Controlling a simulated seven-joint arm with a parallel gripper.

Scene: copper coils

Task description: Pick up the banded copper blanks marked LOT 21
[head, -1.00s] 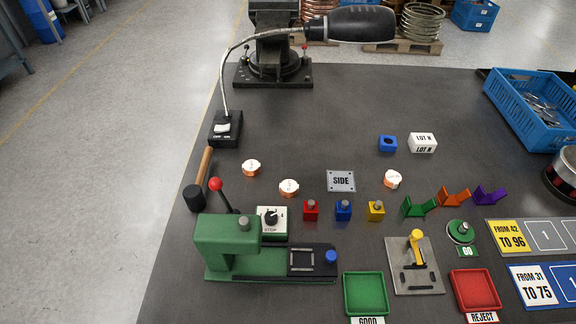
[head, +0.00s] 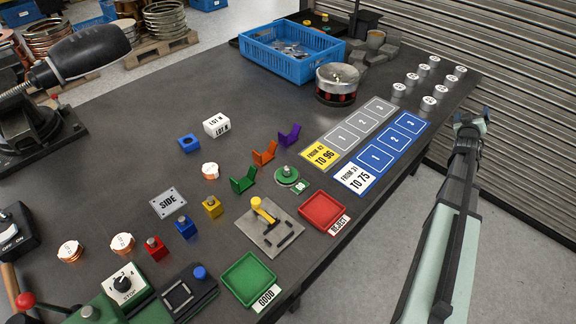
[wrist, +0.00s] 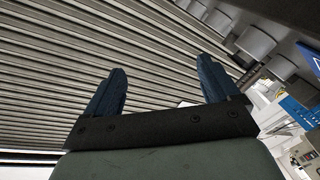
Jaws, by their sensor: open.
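Three copper blanks with white bands lie on the dark bench in the head view. One blank (head: 70,251) is at the lower left, a second blank (head: 122,244) is just right of it, and a third blank (head: 210,171) is farther back, near the SIDE plate. Their markings are too small to read. My gripper (head: 472,118) is off the bench's right edge, far from the blanks. In the wrist view my gripper (wrist: 160,78) shows two blue fingers apart, with nothing between them.
A SIDE plate (head: 168,202), coloured knobbed blocks and a LOT N block (head: 216,125) stand near the blanks. A green tray (head: 249,280), a red tray (head: 323,211) and several grey cylinders (head: 428,103) are farther right. A shutter (head: 480,50) stands behind my arm.

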